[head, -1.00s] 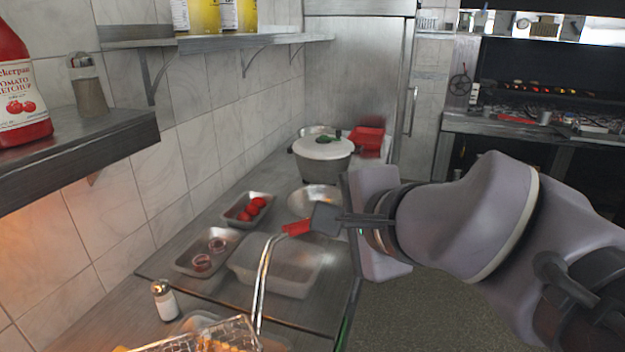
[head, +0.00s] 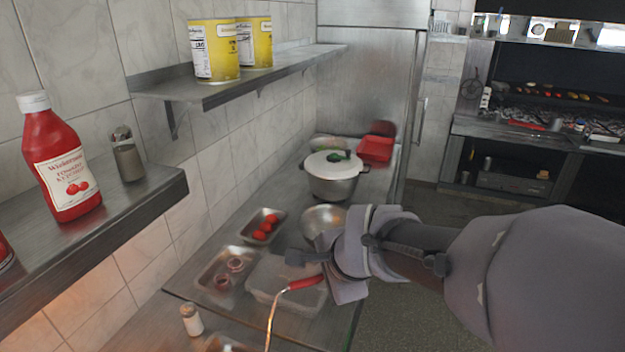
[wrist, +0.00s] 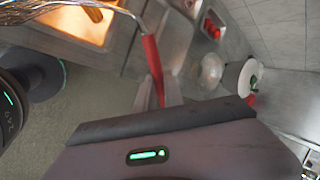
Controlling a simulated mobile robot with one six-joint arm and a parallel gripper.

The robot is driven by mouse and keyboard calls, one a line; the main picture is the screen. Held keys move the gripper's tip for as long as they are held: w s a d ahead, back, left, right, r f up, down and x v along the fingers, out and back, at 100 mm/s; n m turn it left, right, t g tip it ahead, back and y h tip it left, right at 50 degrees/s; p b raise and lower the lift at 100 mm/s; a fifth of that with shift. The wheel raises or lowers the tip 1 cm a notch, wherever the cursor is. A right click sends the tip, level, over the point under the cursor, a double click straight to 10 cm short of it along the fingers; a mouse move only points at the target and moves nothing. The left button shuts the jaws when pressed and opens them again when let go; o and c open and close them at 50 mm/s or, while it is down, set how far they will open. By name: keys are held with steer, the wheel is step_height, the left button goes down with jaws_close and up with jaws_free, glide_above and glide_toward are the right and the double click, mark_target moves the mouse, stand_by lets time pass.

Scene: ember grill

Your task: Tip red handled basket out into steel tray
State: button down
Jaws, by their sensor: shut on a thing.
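My gripper (head: 308,268) is shut on the red handle (head: 304,283) of the basket. The handle's bent metal rod (head: 270,320) runs down out of the head view, so the basket body is hidden there. In the wrist view the red handle (wrist: 152,68) stands between my fingers, and part of the wire basket (wrist: 35,10) shows at the top left. Beside and beyond the basket is a steel tray (wrist: 85,30) lit orange, with a few golden pieces showing near the basket's edge. I cannot tell whether those pieces lie in the basket or the tray.
A shelf with ketchup (head: 62,160) juts in at left.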

steer(key=w+a+f+g+h+p, duration=0.1)
steer(key=w+f+g+p, duration=0.3)
steer(key=f, duration=0.4)
steer(key=w+a+f+g+h+p, duration=0.2)
steer(key=w+f+g+h+p, duration=0.1)
steer(key=f+g+p, duration=0.4)
step_height(320, 180, down, 2)
steer(key=shift+w+f+g+h, duration=0.15)
steer(key=shift+w+g+h, duration=0.25)
steer(key=shift+g, duration=0.1)
steer(key=shift+a+r, duration=0.1)
steer(key=shift+r, duration=0.1)
